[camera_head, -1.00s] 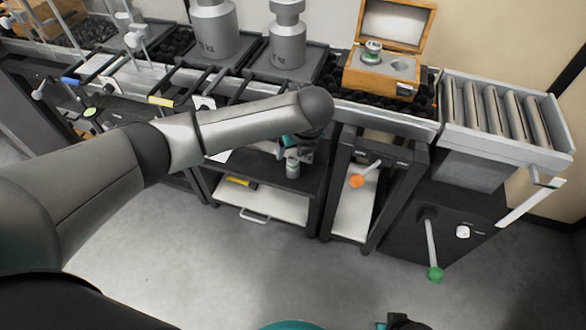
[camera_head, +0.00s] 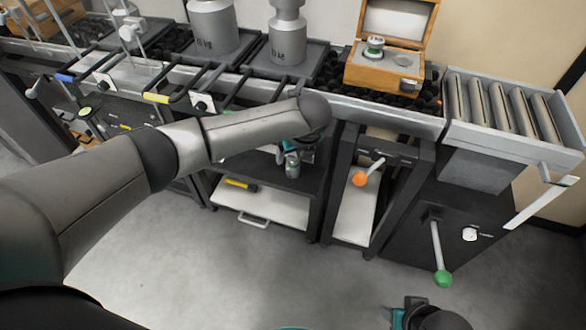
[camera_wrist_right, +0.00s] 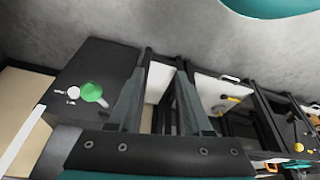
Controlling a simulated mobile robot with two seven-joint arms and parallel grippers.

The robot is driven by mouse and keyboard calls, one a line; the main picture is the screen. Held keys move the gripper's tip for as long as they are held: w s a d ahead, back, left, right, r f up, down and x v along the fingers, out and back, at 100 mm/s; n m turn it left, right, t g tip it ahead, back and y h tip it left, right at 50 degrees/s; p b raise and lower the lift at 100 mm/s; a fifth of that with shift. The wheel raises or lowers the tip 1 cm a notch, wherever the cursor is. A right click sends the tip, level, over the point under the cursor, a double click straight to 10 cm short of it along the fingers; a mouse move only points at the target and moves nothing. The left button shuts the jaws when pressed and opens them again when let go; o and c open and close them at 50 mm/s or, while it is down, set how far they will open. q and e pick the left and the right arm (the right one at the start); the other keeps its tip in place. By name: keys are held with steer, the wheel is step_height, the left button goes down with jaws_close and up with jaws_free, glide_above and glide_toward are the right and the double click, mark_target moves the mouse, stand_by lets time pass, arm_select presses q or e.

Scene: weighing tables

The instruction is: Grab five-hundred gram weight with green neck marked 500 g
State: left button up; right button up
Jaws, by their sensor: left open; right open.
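A small silver weight with a green neck (camera_head: 374,47) stands in the left part of an open wooden box (camera_head: 370,77) on the bench at the back right. Its marking is too small to read. My left gripper (camera_head: 291,170) hangs below the bench edge, left of and lower than the box, partly hidden by my forearm; it is open. My right gripper (camera_head: 400,312) shows only in part at the bottom edge, far from the box. In the right wrist view its two fingers (camera_wrist_right: 160,78) are spread with nothing between them.
Large grey weights (camera_head: 287,40) stand on dark trays left of the box. A roller conveyor (camera_head: 500,112) is to its right. Below are an orange-knobbed lever (camera_head: 360,179) and a green-knobbed lever (camera_head: 443,278). The floor (camera_head: 240,265) in front is clear.

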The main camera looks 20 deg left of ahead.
arm_select(q)
steer(key=shift+w+a+f+b, duration=0.2)
steer(key=shift+f+b, duration=0.1)
steer(key=shift+f, duration=0.3)
arm_select(e)
steer(key=shift+w+r, duration=0.2)
steer(key=shift+r, duration=0.75)
arm_select(q)
jaws_close()
